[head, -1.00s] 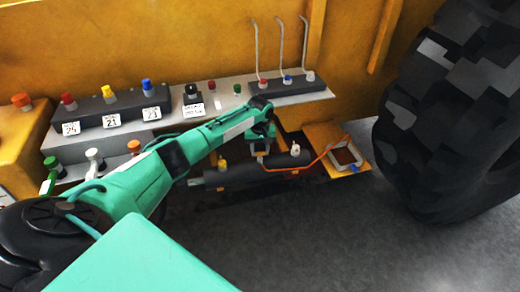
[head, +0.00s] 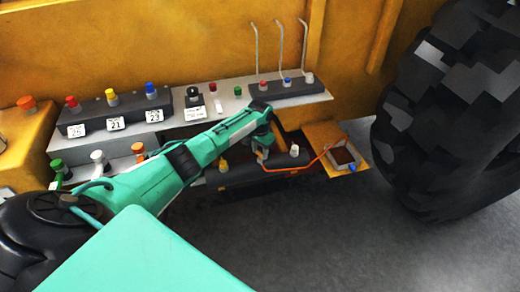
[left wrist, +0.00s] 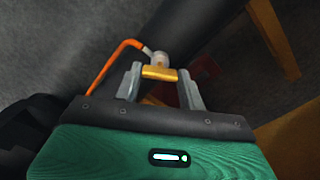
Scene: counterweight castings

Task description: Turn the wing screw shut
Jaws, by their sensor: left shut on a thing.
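The wing screw (left wrist: 160,73) shows in the left wrist view as a small orange-yellow bar on a grey fitting, where an orange hose (left wrist: 118,55) ends. My left gripper (left wrist: 160,88) has its two grey fingers on either side of the bar and is shut on it. In the head view my left gripper (head: 262,152) is down at the dark cylinder (head: 250,175), below the ledge. There the wing screw is mostly hidden by the gripper, and its turn angle cannot be told. My right gripper is not in view.
The grey ledge (head: 215,108) above carries numbered coloured knobs and a block with three bent levers (head: 290,88). A yellow knob (head: 223,166) and a white knob (head: 294,150) stand on the cylinder. A yellow plate (head: 322,137) lies right of it, before a big tyre (head: 450,120).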

